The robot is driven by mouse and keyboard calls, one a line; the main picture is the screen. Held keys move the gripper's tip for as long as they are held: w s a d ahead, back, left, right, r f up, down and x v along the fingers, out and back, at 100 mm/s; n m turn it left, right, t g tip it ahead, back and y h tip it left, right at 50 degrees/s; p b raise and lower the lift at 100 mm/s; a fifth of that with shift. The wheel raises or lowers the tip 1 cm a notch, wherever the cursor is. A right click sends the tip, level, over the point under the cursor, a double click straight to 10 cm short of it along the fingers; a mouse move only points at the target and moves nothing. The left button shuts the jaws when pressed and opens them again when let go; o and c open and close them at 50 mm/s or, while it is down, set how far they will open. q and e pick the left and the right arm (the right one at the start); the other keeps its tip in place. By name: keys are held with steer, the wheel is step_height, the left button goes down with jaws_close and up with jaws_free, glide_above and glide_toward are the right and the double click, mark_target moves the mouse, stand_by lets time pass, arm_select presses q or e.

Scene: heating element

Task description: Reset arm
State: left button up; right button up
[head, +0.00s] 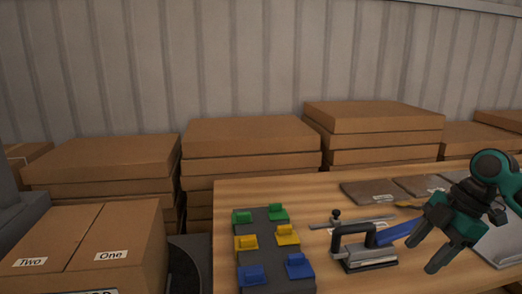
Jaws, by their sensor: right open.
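My right gripper (424,252) comes in from the right, dark grey and green. It is open and empty, with its fingers pointing down and to the left above the right part of the wooden table (225,212). It is to the right of a dark-handled tool with a metal base (368,258); a blue strip (400,233) runs between that tool and the gripper. I cannot tell whether the gripper touches the strip. My left gripper is not in view.
A grey board (265,246) with green, yellow and blue blocks lies on the table's left side. Flat plates (371,193) lie at the back. Boxes labelled "Two" and "One" (122,230) stand left of the table. Stacked cardboard boxes (250,135) stand behind it.

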steer(key=s+a+f+m+h, duration=0.1)
steer(key=s+a+f+m, duration=0.25)
steer(key=a+f, duration=0.45)
steer(key=s+a+f+m, duration=0.2)
steer(key=s+a+f, duration=0.35)
steer(key=f, duration=0.35)
steer(key=s+a+f+m+t+h, duration=0.1)
steer(key=s+m+t+h, duration=0.2)
steer(key=s+m, duration=1)
steer(key=w+a+f+n+t+y, duration=0.1)
steer(key=w+a+f+n+t, duration=0.1)
steer(key=w+f+t, duration=0.4)
steer(key=shift+w+a+f+t+y, duration=0.35)
steer(key=shift+a+f, duration=0.3)
steer(key=shift+f, duration=0.85)
